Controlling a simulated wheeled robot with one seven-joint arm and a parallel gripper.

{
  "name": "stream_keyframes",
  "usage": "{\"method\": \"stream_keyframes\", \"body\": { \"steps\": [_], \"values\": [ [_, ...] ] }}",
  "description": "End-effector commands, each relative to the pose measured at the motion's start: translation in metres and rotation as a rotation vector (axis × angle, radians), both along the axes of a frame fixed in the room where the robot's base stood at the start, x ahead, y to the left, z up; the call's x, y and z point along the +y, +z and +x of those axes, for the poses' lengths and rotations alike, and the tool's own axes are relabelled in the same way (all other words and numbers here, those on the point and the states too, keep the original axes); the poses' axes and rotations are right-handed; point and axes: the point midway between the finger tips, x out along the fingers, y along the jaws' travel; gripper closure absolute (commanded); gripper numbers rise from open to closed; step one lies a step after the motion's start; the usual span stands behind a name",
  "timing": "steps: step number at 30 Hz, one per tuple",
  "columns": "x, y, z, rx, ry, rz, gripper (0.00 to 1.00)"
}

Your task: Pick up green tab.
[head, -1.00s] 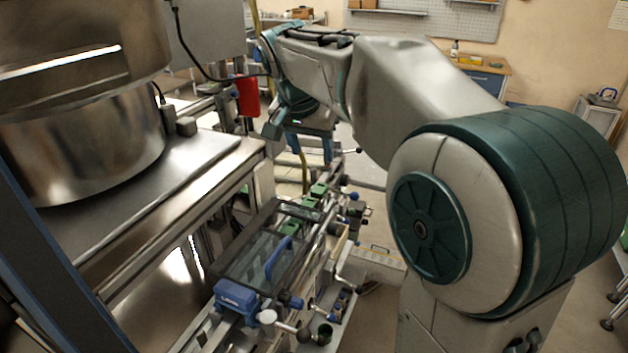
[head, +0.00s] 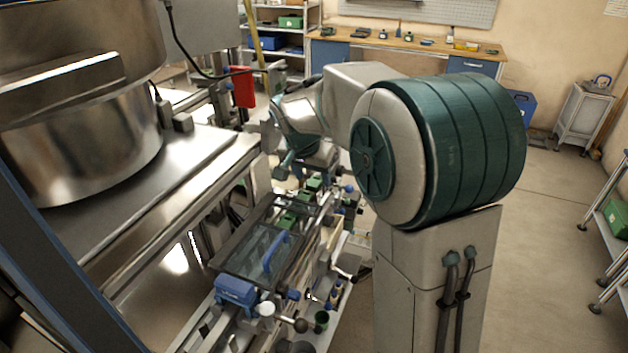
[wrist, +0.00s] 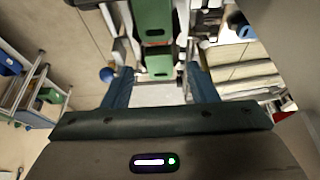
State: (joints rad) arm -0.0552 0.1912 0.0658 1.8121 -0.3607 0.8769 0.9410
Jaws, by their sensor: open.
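Green blocks stand in a row along the rail of the machine. In the head view one green block (head: 313,184) is just below my wrist, and another green block (head: 287,219) is nearer the camera. In the wrist view a large green block (wrist: 152,20) and a smaller green block (wrist: 158,66) lie in line. Which one is the green tab, I cannot tell. My gripper (wrist: 159,78) is open, its two blue fingers apart on either side of the smaller block's line. Nothing is seen held. The fingers are largely hidden in the head view.
A glass-topped cover with a blue handle (head: 275,250) and a blue clamp (head: 235,290) are nearer along the rail. A big metal drum (head: 80,130) stands on the left. Knobs and levers stick out on the rail's right. Open floor (head: 560,230) lies right.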

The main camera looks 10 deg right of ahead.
Motion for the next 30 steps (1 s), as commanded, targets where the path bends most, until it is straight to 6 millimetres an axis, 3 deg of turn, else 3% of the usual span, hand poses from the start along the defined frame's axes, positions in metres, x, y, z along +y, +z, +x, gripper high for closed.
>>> {"method": "stream_keyframes", "body": {
  "steps": [4,11,16,30],
  "values": [
    [-0.0031,-0.0111,0.0042,-0.001,0.000,-0.001,0.47],
    [-0.0033,-0.0127,0.0045,-0.001,0.000,0.000,0.47],
    [-0.0032,-0.0125,0.0045,-0.001,0.000,0.000,0.95],
    [-0.0031,-0.0084,0.0048,-0.004,0.000,0.000,0.95]
  ]
}}
